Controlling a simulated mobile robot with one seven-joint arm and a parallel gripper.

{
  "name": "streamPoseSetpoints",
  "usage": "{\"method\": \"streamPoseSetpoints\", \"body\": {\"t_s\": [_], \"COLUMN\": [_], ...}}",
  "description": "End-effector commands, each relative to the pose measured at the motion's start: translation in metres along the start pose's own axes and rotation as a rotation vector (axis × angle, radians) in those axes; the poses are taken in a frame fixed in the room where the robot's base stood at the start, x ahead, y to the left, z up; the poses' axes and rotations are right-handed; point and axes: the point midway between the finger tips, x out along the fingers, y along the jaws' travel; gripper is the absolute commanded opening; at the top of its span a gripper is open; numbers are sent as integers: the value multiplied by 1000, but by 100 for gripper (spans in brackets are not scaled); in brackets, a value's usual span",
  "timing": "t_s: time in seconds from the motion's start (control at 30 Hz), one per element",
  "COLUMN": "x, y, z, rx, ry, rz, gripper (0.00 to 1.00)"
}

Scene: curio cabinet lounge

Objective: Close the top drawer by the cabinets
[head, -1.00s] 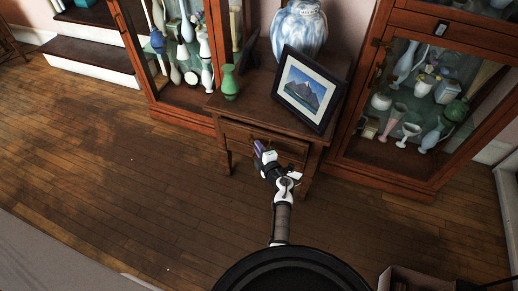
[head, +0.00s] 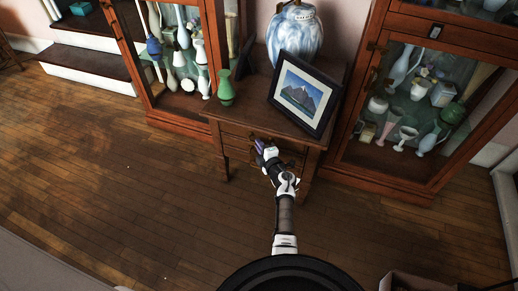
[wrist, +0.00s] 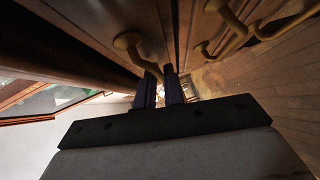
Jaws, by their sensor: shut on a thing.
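The small wooden drawer table (head: 240,108) stands between the two glass cabinets. Its top drawer (head: 236,131) looks about level with the table's front in the head view; I cannot tell if a small gap is left. My gripper (head: 262,147) is at the drawer front, partly covering it. In the wrist view, my gripper's dark purple fingers (wrist: 161,86) are shut on the brass top-drawer handle (wrist: 128,41), whose curved end runs between them. More brass handles (wrist: 228,20) show to the right in that view.
A framed mountain picture (head: 301,92), a blue-white vase (head: 294,36) and a green vase (head: 225,88) stand on the table. Glass cabinets stand at left (head: 180,116) and right (head: 375,164). The wooden floor (head: 120,180) to the left is clear.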

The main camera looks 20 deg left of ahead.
Motion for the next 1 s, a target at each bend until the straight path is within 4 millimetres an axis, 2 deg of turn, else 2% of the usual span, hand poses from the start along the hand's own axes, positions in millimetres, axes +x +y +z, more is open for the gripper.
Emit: {"method": "streamPoseSetpoints", "body": {"t_s": [0.1, 0.13, 0.3, 0.67, 0.77, 1.0], "x": [1, 1, 1, -5, -18, -70], "y": [4, 5, 4, 4, 4, 5], "z": [4, 5, 4, 3, 3, 2], "rx": [-5, -5, -4, -2, -1, 1], "ry": [-11, -11, -9, -8, -9, -11], "rz": [5, 6, 5, 4, 4, 4], "gripper": [0, 12, 32, 32, 32, 32]}}
